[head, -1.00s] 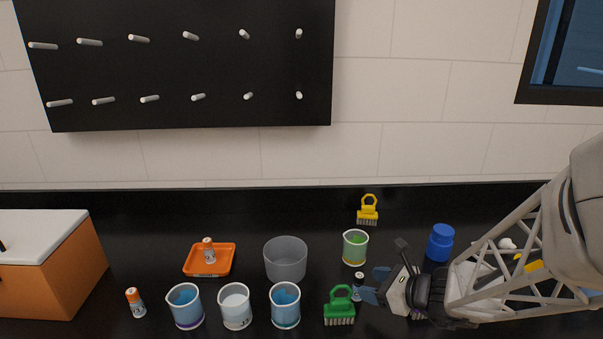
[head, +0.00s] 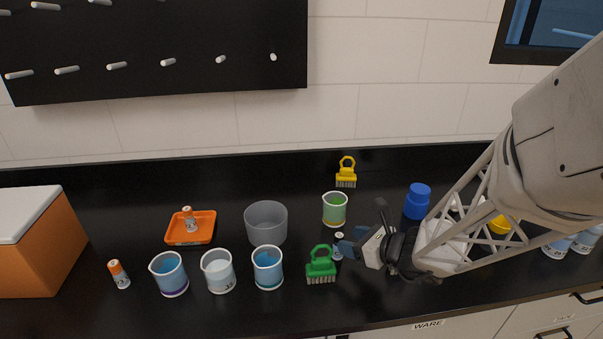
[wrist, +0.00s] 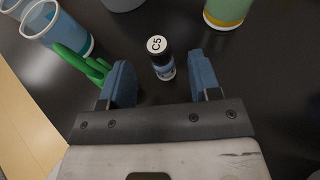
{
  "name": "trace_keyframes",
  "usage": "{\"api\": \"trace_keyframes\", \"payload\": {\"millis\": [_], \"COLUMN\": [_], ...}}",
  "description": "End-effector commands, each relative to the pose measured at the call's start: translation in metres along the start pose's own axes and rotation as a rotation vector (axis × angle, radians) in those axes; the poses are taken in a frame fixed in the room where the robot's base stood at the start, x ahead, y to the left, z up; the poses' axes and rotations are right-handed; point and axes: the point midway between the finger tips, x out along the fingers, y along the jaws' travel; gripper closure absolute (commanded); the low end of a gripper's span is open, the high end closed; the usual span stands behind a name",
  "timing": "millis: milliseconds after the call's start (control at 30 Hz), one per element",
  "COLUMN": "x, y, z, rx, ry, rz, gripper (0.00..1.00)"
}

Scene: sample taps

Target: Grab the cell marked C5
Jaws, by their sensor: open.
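The cell marked C5 (wrist: 160,58) stands upright on the black counter, with a white top showing "C5" and a dark body. In the wrist view it sits between and just beyond the tips of my open gripper (wrist: 161,82), apart from both blue fingers. In the head view the cell (head: 338,246) is small, just right of the green brush, and partly hidden by my gripper (head: 346,247), which comes in from the right.
A green brush (head: 320,265) stands close to the left finger. A beaker of green liquid (head: 334,209) is behind the cell. The counter's front edge (head: 380,318) is near.

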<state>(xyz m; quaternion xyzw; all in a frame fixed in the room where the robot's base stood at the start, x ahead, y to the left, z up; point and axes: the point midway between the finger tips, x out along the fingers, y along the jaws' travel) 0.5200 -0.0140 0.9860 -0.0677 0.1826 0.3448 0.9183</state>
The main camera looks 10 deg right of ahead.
Motion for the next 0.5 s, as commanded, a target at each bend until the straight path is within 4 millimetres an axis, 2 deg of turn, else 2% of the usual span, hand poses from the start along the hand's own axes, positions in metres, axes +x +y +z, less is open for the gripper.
{"api": "trace_keyframes", "payload": {"millis": [200,500], "x": [0.0101,0.0105], "y": [0.0001,0.0001], "z": [0.0,0.0001], "rx": [-0.001,-0.002], "ry": [0.001,0.001], "rz": [0.0,0.0], "gripper": [0.43,0.43]}}
